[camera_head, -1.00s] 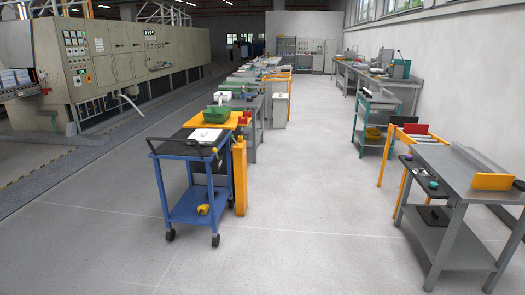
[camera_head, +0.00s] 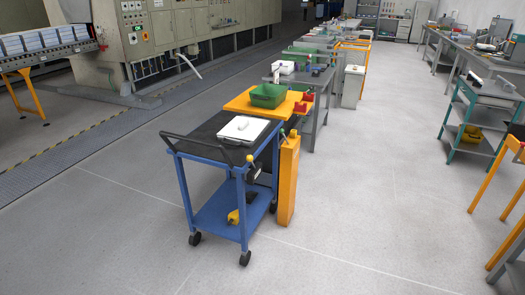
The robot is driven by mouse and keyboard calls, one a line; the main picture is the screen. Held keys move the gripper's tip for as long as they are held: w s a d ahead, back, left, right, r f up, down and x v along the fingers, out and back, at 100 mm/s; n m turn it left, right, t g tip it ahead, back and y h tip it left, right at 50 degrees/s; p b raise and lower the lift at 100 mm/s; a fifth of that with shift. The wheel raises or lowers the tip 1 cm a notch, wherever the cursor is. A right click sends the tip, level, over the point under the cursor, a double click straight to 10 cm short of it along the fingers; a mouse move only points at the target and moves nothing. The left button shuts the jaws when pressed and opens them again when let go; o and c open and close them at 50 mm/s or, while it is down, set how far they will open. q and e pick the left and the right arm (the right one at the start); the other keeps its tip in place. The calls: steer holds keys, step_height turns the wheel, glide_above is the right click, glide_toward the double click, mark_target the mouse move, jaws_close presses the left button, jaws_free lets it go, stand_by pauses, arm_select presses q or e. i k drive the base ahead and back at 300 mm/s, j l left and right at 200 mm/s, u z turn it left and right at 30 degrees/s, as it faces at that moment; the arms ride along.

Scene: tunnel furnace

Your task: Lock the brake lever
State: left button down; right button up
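A blue cart (camera_head: 207,152) with a black handle (camera_head: 190,146) stands on the floor near the middle of the camera_head view. A white tray-like object (camera_head: 242,129) lies on the cart's black top. A yellow object (camera_head: 233,216) sits on the lower shelf. Neither of my grippers is in view.
An orange post (camera_head: 288,180) stands right beside the cart. Behind it is a table with an orange top and a green bin (camera_head: 268,95). A large furnace (camera_head: 170,35) fills the back left. The floor in front of and right of the cart is clear.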

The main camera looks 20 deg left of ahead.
mark_target(249, 159)
steer(key=i, duration=1.25)
